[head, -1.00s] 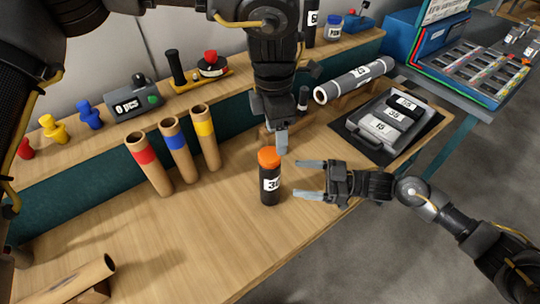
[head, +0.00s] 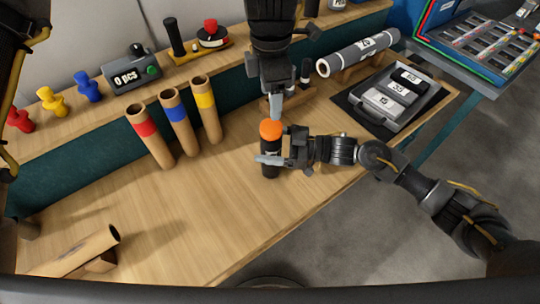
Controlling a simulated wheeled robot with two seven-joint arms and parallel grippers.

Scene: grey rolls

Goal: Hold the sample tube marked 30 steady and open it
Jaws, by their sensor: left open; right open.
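The sample tube (head: 270,171) stands upright on the wooden table, black with an orange cap (head: 271,130). Its label is hidden now behind my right gripper's fingers. My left gripper (head: 275,108) is above the tube, fingers pointing down, with its tips close to the cap; I cannot tell whether they touch it.
Three cardboard tubes with red (head: 146,130), blue (head: 177,113) and yellow (head: 206,101) bands stand left of the tube. A grey roll (head: 357,53) and a tray of labelled blocks (head: 357,112) lie at the right. A brown roll (head: 80,252) lies front left. The table's middle is clear.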

